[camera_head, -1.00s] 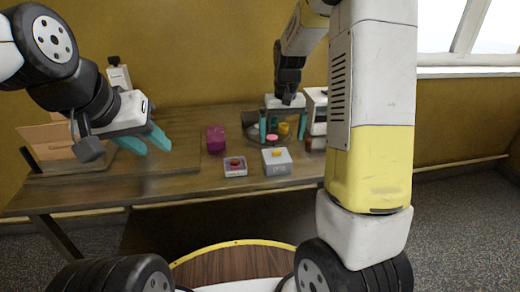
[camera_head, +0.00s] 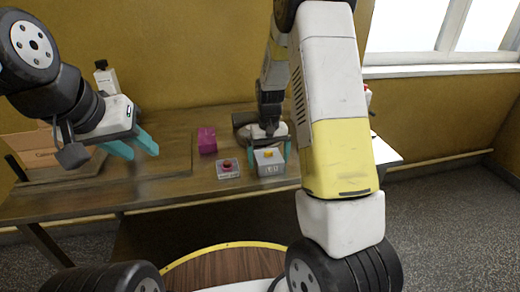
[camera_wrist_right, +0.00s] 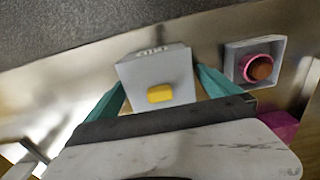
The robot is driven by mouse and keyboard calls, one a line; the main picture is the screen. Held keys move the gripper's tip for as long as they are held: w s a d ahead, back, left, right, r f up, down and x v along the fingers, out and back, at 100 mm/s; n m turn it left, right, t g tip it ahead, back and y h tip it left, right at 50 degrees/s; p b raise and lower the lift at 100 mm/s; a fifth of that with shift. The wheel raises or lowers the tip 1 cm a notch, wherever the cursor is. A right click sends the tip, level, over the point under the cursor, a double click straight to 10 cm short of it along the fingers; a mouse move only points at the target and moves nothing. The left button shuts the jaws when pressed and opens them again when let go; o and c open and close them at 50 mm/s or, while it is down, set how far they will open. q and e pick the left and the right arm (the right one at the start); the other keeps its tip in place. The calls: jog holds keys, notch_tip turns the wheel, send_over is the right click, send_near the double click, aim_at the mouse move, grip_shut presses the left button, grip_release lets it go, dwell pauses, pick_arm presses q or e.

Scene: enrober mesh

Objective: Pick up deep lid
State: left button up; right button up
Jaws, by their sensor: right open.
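The deep lid appears to be the light grey square block with a yellow knob (camera_head: 270,169) on the table. It also shows in the right wrist view (camera_wrist_right: 154,72), with lettering on its far side. My right gripper (camera_head: 268,152) is open over it. In the right wrist view, the teal fingers of my right gripper (camera_wrist_right: 160,92) stand on either side of the block, not visibly closed on it. My left gripper (camera_head: 136,149) is open and empty, raised over the left part of the table.
A small clear-grey square tray with a red round piece (camera_head: 228,169) sits left of the block; it also shows in the right wrist view (camera_wrist_right: 254,63). A magenta box (camera_head: 207,140) stands behind. A cardboard box (camera_head: 35,147) is at the far left.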

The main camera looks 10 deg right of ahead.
jog(key=c, duration=1.3)
jog(key=shift+r, duration=0.1)
